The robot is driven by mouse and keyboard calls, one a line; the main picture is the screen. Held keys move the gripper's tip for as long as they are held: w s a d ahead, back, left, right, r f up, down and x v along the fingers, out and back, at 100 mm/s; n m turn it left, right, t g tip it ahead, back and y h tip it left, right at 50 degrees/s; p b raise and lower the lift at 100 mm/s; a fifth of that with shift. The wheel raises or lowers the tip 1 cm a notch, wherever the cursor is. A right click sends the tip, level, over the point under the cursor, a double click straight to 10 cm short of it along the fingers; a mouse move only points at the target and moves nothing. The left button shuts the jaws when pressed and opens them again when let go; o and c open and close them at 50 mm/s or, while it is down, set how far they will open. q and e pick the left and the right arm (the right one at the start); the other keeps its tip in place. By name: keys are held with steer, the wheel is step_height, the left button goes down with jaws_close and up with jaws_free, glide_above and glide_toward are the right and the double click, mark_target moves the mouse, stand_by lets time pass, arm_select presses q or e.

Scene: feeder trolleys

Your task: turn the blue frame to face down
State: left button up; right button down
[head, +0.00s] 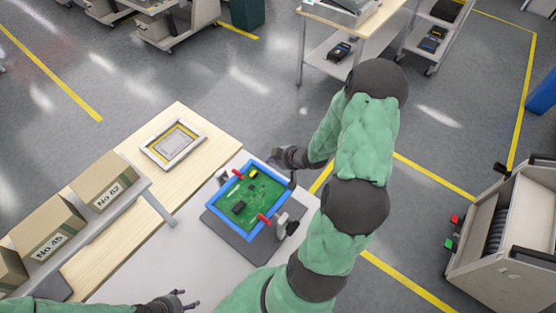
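The blue frame (212,203) lies flat on a dark grey base plate (248,251) on the light table. It holds a green circuit board (257,200) with dark and yellow parts showing on its upper face. Two red clips (263,219) sit across the frame's edges. Grey and black side mounts (289,226) stand beside the frame. My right gripper (277,158) is just beyond the frame's far right corner, apparently clear of it; its finger gap is too small to tell. My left gripper (191,299) is low in the picture, in front of the frame, with spread fingers and empty.
A light frame with a yellow inner border (173,144) lies on the wooden table top. Numbered cardboard boxes (47,228) stand on a shelf at left. A grey trolley (510,245) is at right. Carts stand at the back. Floor between is open.

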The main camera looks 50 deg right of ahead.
mark_target(262, 166)
steer(key=x, duration=0.3)
steer(key=shift+a+f, duration=0.1)
steer(key=shift+f, duration=0.1)
step_height(262, 166, down, 2)
steer(key=shift+f+b, duration=0.15)
steer(key=shift+b, duration=0.15)
steer(key=shift+f, duration=0.7)
steer(key=shift+d+f+y+p, duration=0.25)
steer(key=shift+f+y+p, duration=0.15)
steer(key=shift+f+p, duration=0.25)
